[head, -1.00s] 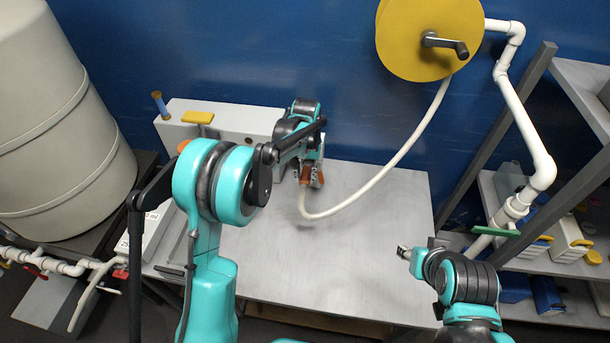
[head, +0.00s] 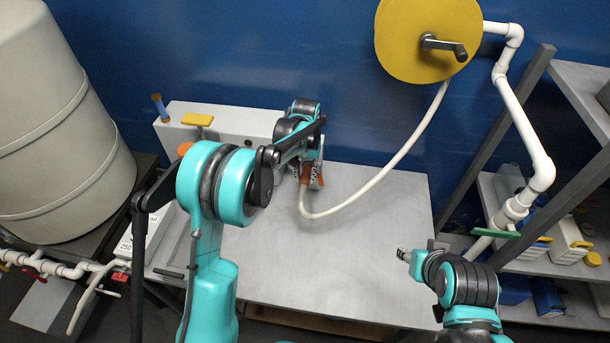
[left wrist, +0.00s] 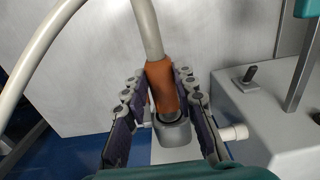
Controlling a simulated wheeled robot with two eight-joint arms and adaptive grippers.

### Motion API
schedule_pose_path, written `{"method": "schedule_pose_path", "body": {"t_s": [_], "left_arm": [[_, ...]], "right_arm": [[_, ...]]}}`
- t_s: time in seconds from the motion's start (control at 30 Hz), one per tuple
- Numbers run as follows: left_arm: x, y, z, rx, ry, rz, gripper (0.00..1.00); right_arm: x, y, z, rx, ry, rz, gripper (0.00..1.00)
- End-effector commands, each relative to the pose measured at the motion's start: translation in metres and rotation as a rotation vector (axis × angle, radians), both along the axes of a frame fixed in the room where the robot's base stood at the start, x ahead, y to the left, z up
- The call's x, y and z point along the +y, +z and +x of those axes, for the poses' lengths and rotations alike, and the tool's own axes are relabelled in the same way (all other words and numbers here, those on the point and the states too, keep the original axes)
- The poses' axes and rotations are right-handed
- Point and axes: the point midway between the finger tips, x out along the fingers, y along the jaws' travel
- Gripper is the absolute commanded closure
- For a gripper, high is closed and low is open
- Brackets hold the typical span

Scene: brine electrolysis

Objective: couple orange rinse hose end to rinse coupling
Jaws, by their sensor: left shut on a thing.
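The orange rinse hose end (left wrist: 162,88) is between the fingers of my left gripper (left wrist: 160,95) in the left wrist view. My left gripper is shut on it; in the head view the gripper (head: 311,178) is over the table by the white cabinet's right end. A grey round socket, apparently the rinse coupling (left wrist: 173,133), sits at the hose end's lower tip, joined to a white stub on the cabinet side. The tip meets or enters its mouth; how deep I cannot tell. The coupling is hidden in the head view. My right gripper (head: 403,254) is over the table's right edge, too small to judge.
The white hose (head: 378,180) loops from the hose end up to the yellow reel (head: 428,38). The white cabinet (head: 235,121) stands at the table's back left. The grey table (head: 300,260) is largely clear. Shelves (head: 580,85) and white piping stand on the right.

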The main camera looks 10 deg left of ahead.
Motion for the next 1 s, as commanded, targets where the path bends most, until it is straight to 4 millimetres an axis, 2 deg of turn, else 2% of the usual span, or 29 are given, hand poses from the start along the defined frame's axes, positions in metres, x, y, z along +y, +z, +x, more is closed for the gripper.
{"method": "schedule_pose_path", "body": {"t_s": [0.13,0.17,0.23,0.53,0.63,0.77,1.0], "left_arm": [[0.000,0.000,0.001,-0.004,0.000,0.000,1.00],[0.000,0.000,0.001,-0.004,0.000,0.000,0.68],[0.000,0.000,0.001,-0.004,0.000,0.000,0.50],[0.000,0.000,0.001,-0.002,0.000,0.000,0.49],[0.000,0.006,0.001,-0.002,0.000,0.000,0.49],[0.000,0.027,0.000,-0.002,0.000,0.000,0.49],[-0.001,0.080,0.001,-0.002,0.000,0.000,0.49]], "right_arm": [[0.000,0.000,0.000,0.000,0.000,0.000,0.60],[0.000,0.000,0.000,0.000,0.000,0.000,0.60],[0.000,0.000,0.000,0.000,0.000,0.000,0.60],[0.000,0.000,0.000,0.000,0.000,0.000,0.60],[0.000,0.000,0.000,0.000,0.000,0.000,0.60],[0.000,0.000,0.000,0.000,0.000,0.000,0.60],[0.000,0.000,0.000,0.000,0.000,0.000,0.60]]}}
